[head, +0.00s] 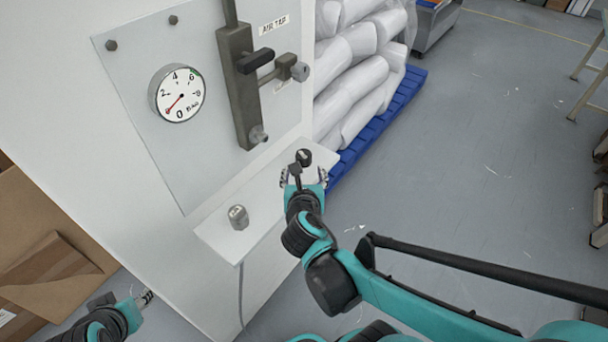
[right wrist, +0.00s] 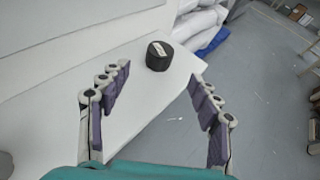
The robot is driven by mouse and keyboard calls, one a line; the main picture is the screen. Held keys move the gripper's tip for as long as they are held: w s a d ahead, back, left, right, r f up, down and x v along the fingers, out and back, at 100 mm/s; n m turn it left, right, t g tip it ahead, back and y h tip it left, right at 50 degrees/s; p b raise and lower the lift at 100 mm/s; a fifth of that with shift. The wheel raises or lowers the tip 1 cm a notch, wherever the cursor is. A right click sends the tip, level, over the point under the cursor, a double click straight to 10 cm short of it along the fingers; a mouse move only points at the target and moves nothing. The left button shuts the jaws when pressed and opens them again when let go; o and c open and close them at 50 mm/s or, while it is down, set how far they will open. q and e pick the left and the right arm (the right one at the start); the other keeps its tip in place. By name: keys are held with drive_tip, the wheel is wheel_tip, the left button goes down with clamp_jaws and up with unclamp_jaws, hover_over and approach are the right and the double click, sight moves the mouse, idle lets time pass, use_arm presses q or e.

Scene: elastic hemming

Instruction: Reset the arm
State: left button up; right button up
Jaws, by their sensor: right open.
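My right gripper (head: 304,178) is over the right end of a white shelf. In the right wrist view its two fingers (right wrist: 159,78) are spread wide with nothing between them. A black round piece with a pale label (head: 304,157) sits on the shelf just beyond the fingertips. It also shows in the right wrist view (right wrist: 158,60), apart from both fingers. My left gripper (head: 147,297) is at the lower left, low beside the white cabinet. It is too small to tell its opening.
The white shelf (head: 222,222) carries a grey metal piece (head: 238,217). Above it, a panel holds a dial gauge (head: 178,93) and a valve with a black handle (head: 256,62). White sacks (head: 352,70) lie on a blue pallet (head: 385,122). Cardboard boxes (head: 50,262) stand at left.

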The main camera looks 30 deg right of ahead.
drive_tip(key=shift+s+a+r, duration=0.2)
drive_tip(key=shift+s+a, duration=0.05)
drive_tip(key=shift+s, duration=0.2)
